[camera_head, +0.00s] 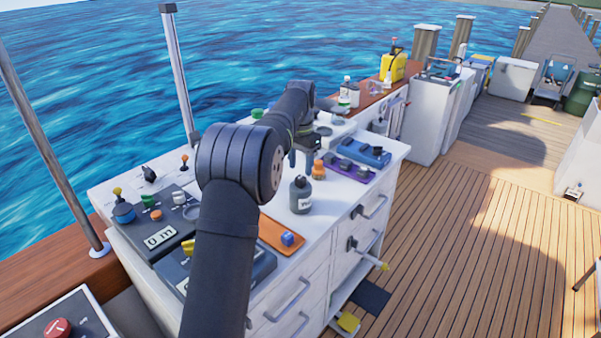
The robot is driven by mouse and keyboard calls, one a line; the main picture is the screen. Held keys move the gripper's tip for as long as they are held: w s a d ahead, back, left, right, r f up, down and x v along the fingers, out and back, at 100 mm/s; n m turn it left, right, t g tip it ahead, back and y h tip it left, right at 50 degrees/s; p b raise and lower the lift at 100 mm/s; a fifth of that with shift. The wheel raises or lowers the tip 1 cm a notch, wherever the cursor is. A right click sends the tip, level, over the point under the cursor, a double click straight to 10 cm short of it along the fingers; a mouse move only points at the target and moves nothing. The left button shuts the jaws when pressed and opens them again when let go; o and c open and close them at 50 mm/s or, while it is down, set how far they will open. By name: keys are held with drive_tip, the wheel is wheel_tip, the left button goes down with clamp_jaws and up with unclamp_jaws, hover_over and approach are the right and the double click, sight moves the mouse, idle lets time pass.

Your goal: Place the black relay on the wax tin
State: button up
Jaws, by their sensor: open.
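My gripper (301,159) is above the white cabinet top, near its middle, pointing down, with its fingers apart and nothing seen between them. My own arm crosses in front and hides part of the cabinet top. Small dark pieces sit on the purple tray (369,175) and on the blue tray (383,160) to the right of my gripper. I cannot tell which dark piece, if any, is the black relay. I cannot pick out the wax tin for sure; the items are small and some are behind my arm.
A dark labelled bottle (301,197) stands in front of my gripper, and a small orange object (318,169) is just right of it. An orange tray (272,229) bears a blue block (288,239). Grey instrument boxes fill the left end. White top between bottle and drawers is clear.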

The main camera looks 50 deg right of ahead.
sight(300, 177)
wheel_tip(300, 177, up, 9)
drive_tip(key=shift+f, duration=0.2)
idle(0.3)
wheel_tip(300, 177, down, 13)
drive_tip(key=shift+r, duration=0.2)
wheel_tip(300, 177, up, 3)
drive_tip(key=shift+f, duration=0.15)
drive_tip(key=shift+r, duration=0.65)
drive_tip(key=shift+f, duration=0.1)
